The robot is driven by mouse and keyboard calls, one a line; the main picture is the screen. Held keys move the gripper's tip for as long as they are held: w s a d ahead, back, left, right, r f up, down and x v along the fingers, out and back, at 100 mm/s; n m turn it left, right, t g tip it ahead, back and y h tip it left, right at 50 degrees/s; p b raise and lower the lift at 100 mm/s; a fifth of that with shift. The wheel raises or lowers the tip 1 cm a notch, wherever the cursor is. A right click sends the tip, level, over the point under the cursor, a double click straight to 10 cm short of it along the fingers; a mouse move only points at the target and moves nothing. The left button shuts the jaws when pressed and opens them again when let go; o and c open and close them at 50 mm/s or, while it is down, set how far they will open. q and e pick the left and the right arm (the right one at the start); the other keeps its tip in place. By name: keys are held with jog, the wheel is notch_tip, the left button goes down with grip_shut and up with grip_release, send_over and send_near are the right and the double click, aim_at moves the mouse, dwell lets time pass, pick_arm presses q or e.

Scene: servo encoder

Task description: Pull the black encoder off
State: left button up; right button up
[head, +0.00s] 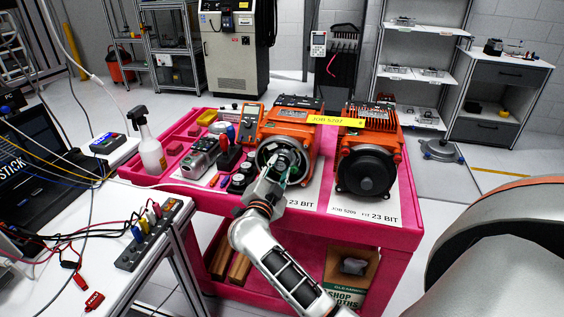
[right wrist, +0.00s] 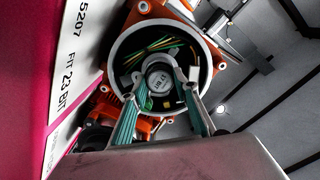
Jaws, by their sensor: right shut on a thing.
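The left orange servo motor (head: 296,132) lies on the pink cart with its round end housing open towards me. In the right wrist view, the encoder (right wrist: 159,78) is a small round part with a pale label, in the middle of the open housing (right wrist: 204,62). Green and yellow wires (right wrist: 150,55) run beside it. My right gripper (head: 277,160) reaches into the housing, and its two fingertips (right wrist: 161,84) are closed on opposite sides of the encoder. In the head view the gripper largely hides the encoder. I cannot tell whether it is still seated. My left gripper is out of view.
A second orange motor (head: 372,150) with a black end cover stands to the right on the pink cart (head: 407,215). Tools, a grey unit (head: 197,157) and several small black parts (head: 238,182) crowd the left. A spray bottle (head: 149,148) stands at the cart's left end.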

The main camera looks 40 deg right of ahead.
jog(key=shift+p+v, duration=0.45)
jog(key=shift+v, duration=0.4)
jog(key=shift+s+a, duration=0.2)
jog(key=shift+a, duration=0.05)
jog(key=shift+s+a+r+p, duration=0.1)
jog(key=shift+s+a+p, duration=0.15)
jog(key=shift+a+p, duration=0.1)
jog(key=p+v, duration=0.3)
jog(key=v, duration=0.3)
jog(key=shift+d+p, duration=0.1)
jog(key=shift+p, duration=0.2)
